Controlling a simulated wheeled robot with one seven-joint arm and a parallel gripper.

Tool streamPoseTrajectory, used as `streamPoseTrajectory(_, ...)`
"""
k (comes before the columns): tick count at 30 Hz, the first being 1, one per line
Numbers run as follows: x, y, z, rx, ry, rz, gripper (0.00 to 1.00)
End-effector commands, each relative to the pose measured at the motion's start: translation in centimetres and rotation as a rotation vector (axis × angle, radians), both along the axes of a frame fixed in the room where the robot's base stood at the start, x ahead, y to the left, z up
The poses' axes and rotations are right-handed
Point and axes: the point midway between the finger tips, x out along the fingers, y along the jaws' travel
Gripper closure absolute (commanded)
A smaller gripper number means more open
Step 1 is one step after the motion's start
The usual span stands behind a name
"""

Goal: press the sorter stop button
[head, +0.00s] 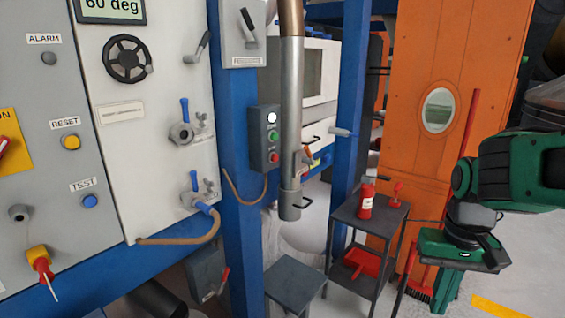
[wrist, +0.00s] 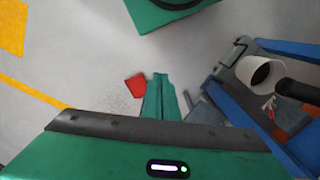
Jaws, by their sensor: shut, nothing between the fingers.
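A dark control box (head: 264,140) is fixed to the blue post in the head view. It carries a white lamp or button (head: 271,118), a green button (head: 272,135) and a red button (head: 274,157). The red one looks like the stop button, but its label is too small to read. My gripper (head: 443,303) hangs at the right of the head view, pointing down, far to the right of the box. In the wrist view its green fingers (wrist: 160,95) are together and empty, above the floor. The control box is not recognisable in the wrist view.
A vertical metal pipe (head: 291,120) stands just right of the box. An orange cabinet (head: 450,60) is behind. A grey panel (head: 30,200) fills the left.

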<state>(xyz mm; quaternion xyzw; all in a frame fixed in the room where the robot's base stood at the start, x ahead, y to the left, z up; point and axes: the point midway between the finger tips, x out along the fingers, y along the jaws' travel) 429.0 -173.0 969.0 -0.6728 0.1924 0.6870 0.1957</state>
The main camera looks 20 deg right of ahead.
Motion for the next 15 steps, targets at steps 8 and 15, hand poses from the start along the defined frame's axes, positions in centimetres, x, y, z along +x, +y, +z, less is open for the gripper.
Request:
streamPoseTrajectory(8, 0.1, 0.1, 0.2, -0.002, -0.039, -0.024, 1.0)
streamPoseTrajectory(15, 10.3, 2.5, -2.0, 0.095, -0.231, -0.243, 1.0)
